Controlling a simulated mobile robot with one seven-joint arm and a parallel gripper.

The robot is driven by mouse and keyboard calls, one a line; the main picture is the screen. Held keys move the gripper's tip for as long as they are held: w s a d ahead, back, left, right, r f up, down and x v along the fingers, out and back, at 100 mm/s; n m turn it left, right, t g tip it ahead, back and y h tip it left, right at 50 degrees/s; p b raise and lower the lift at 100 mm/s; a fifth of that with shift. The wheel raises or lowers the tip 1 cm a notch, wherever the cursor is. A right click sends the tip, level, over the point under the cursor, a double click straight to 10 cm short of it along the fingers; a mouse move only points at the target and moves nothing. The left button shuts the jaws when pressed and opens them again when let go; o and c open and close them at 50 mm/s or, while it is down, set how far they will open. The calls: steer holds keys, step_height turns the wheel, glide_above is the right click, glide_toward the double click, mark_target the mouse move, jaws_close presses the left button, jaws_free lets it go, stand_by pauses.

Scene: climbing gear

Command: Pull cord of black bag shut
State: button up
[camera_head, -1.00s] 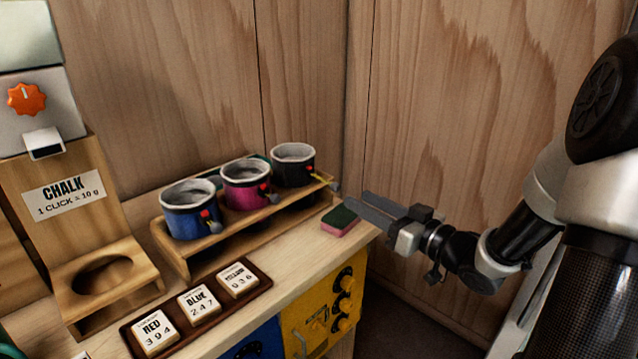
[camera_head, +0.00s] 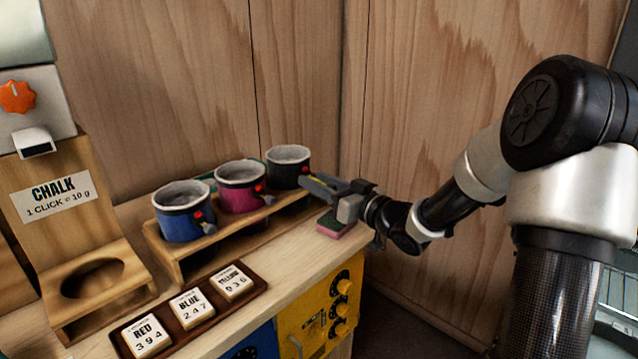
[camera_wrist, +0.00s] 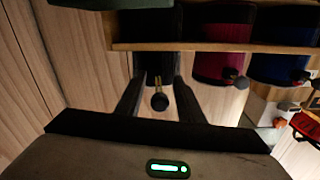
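The black bag (camera_head: 287,168) stands in the rear right slot of the wooden rack, its pale-rimmed mouth open. In the wrist view the black bag (camera_wrist: 156,66) lies just beyond my gripper (camera_wrist: 156,88). The bag's cord, yellowish with a dark round end (camera_wrist: 159,101), points toward the wrist camera between my two fingers. The fingers stand apart on either side of it, with gaps visible. In the head view my gripper (camera_head: 314,183) is at the bag's right side, and the fingers partly hide the cord.
The wooden rack (camera_head: 172,256) also holds a pink bag (camera_head: 240,197) and a blue bag (camera_head: 183,226). A green-and-pink sponge (camera_head: 336,226) lies beneath my gripper. Number tiles sit on a tray (camera_head: 126,343) in front. A wooden wall stands behind.

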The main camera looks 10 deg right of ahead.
jaws_close()
steer(key=shift+s+d+r+p, duration=0.1)
steer(key=shift+s+d+p, duration=0.15)
steer(key=shift+s+p, duration=0.25)
steer(key=shift+f, duration=0.2)
jaws_free()
steer(key=shift+d, duration=0.1)
steer(key=shift+r, duration=0.1)
steer(key=p+v, duration=0.2)
steer(key=v, duration=1.5)
steer(key=shift+s, duration=0.25)
steer(key=shift+d, duration=0.1)
